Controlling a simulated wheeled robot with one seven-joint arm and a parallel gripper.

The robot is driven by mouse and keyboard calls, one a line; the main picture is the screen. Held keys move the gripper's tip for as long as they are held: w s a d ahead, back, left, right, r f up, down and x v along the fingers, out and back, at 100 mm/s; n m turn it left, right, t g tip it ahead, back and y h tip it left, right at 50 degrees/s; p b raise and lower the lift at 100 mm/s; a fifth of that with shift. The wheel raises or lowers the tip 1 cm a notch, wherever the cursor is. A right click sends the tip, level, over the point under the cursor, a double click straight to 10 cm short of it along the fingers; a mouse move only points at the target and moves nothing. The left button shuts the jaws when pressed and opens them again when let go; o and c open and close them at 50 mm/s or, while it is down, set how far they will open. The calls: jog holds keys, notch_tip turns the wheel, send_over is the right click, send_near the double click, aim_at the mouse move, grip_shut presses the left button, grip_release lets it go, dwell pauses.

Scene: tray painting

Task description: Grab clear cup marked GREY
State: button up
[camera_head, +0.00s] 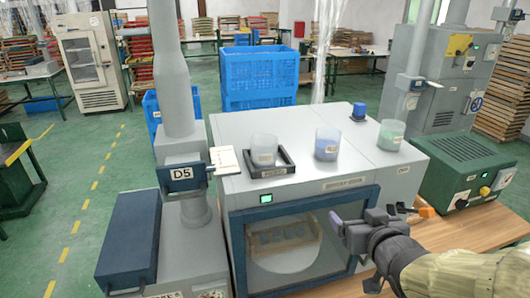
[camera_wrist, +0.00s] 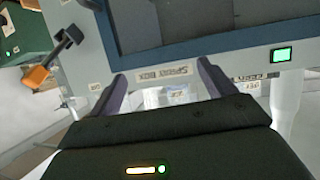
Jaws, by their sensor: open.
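Three clear cups stand on top of the grey spray box (camera_head: 230,128). The left cup (camera_head: 264,142) holds a greyish fill and sits in a black square tray (camera_head: 284,170). My gripper (camera_head: 346,227) is open and empty in front of the box's front window, lower than the cups. In the wrist view my gripper (camera_wrist: 163,84) has a pale labelled object between its fingers, farther off and partly hidden; I cannot tell which cup it is.
A small blue object (camera_head: 359,111) stands at the top's back. A green machine (camera_head: 473,165) is right of the box. Blue crates (camera_head: 260,75) stand behind.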

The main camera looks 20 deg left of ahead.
jog(key=s+a+r+n+y, duration=0.4)
jog(key=a+r+y, duration=0.3)
jog(key=a+r, duration=0.2)
jog(key=shift+s+a+n+y+p, duration=0.2)
jog(key=shift+a+n+y+p, duration=0.1)
jog(key=shift+a+y, duration=0.15)
jog(key=shift+a+r, duration=0.1)
jog(key=p, duration=0.8)
send_near(271, 150)
jog(key=x, duration=0.6)
jog(key=shift+w+a, duration=0.1)
jog(key=shift+a, duration=0.05)
